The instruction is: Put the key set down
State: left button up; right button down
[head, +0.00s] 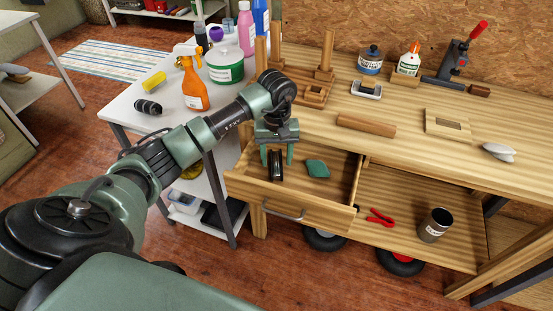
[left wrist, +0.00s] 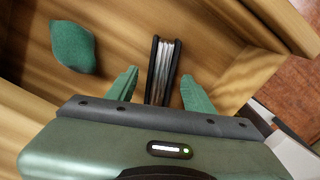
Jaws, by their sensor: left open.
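The key set (head: 279,172), a black holder with silvery metal keys folded between its sides, is in the open wooden drawer (head: 300,205). It also shows in the left wrist view (left wrist: 163,68), pointing away from my palm. My left gripper (head: 277,157) is open over the drawer, with one green finger on each side of the key set. In the left wrist view my fingers (left wrist: 160,76) show gaps to the key set on both sides. The key set's near end is hidden behind the gripper body there. My right gripper is out of view.
A green lump (head: 317,169) lies in the drawer beside the key set. The workbench (head: 400,115) above holds wood pieces, bottles and a clamp (head: 455,60). Red pliers (head: 381,217) and a dark can (head: 435,225) are on the lower shelf. A white cart (head: 150,118) with bottles stands left.

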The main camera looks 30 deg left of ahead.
aim_at(276, 163)
pick_arm(q)
notch_tip(276, 163, up, 11)
jog(key=b, duration=0.1)
dwell(0.4)
